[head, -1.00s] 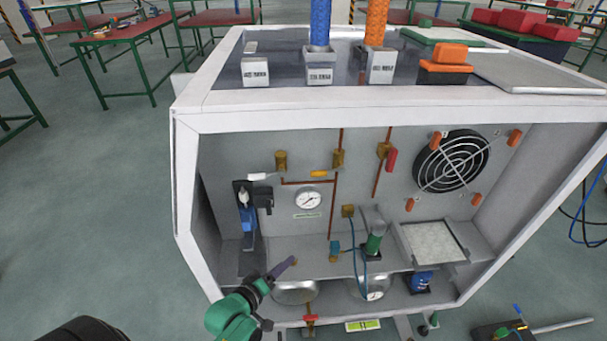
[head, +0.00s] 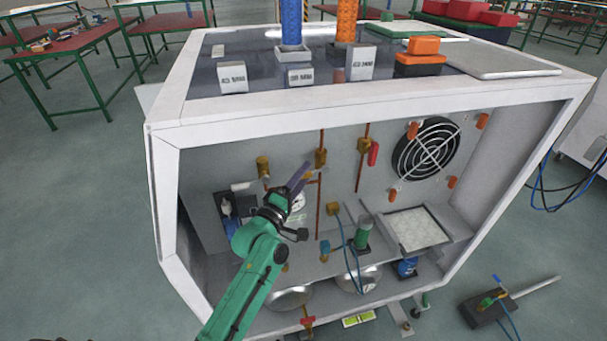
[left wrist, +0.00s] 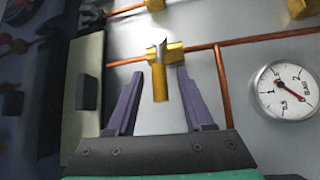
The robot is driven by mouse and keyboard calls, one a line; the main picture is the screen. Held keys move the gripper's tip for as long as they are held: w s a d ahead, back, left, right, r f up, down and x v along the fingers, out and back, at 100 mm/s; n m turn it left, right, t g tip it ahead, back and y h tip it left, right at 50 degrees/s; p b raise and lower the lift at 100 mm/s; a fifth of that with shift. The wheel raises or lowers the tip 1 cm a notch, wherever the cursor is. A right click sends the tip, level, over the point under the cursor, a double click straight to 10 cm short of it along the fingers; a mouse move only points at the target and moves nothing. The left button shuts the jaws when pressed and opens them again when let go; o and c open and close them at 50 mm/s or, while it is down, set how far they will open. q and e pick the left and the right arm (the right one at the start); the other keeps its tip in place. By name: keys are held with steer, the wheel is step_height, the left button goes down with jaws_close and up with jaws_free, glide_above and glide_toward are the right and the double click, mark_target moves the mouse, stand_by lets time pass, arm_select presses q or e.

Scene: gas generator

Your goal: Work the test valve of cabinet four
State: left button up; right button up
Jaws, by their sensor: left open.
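The white open-fronted cabinet (head: 158,190) fills the middle of the head view. In the left wrist view, a brass valve with a yellow lever (left wrist: 160,82) sits on a copper pipe, the lever hanging down. My left gripper (head: 298,176) reaches into the cabinet and covers this valve in the head view. In the left wrist view its purple jaws (left wrist: 160,95) are open, one on each side of the lever, with gaps on both sides. Whether the lever lies fully at jaw depth I cannot tell. My right gripper is not in view.
A round pressure gauge (left wrist: 287,88) is right of the valve. A white-handled fitting (head: 243,185), red-handled valve (head: 373,153), fan (head: 425,146) and green cylinder (head: 362,233) are inside the cabinet. Copper pipes run along its back wall. Another device (head: 488,305) lies on the floor at right.

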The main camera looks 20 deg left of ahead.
arm_select(q)
steer(key=shift+w, duration=0.25)
jaws_close()
stand_by(1.3)
